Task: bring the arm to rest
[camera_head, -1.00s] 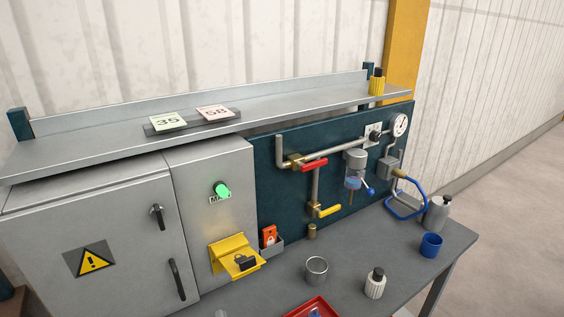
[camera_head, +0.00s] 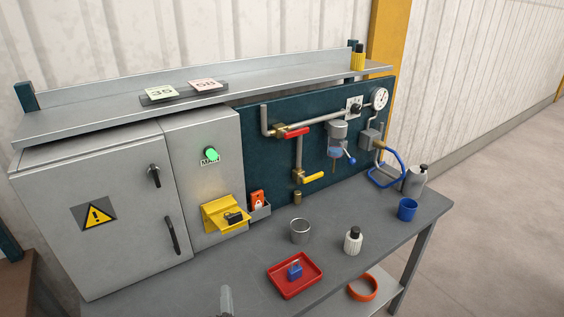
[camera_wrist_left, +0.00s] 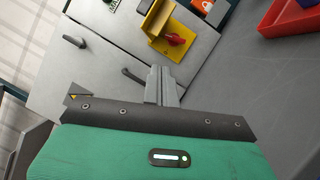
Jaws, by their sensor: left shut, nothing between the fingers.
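My left gripper shows as a small grey tip (camera_head: 226,300) at the bottom edge of the head view, over the front of the bench. In the left wrist view its two fingers (camera_wrist_left: 160,86) are together, with nothing between them. They point towards the grey cabinet and the yellow bracket (camera_wrist_left: 158,22), apart from both as far as I can tell. The rest of the left arm is hidden below the head view. My right gripper is in neither view.
The bench (camera_head: 330,262) holds a red tray (camera_head: 294,287) with a blue padlock, a metal cup (camera_head: 300,231), a white bottle (camera_head: 353,240) and a blue cup (camera_head: 407,209). The cabinet (camera_head: 100,205) stands left. An orange ring (camera_head: 362,287) lies lower, at the bench's front.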

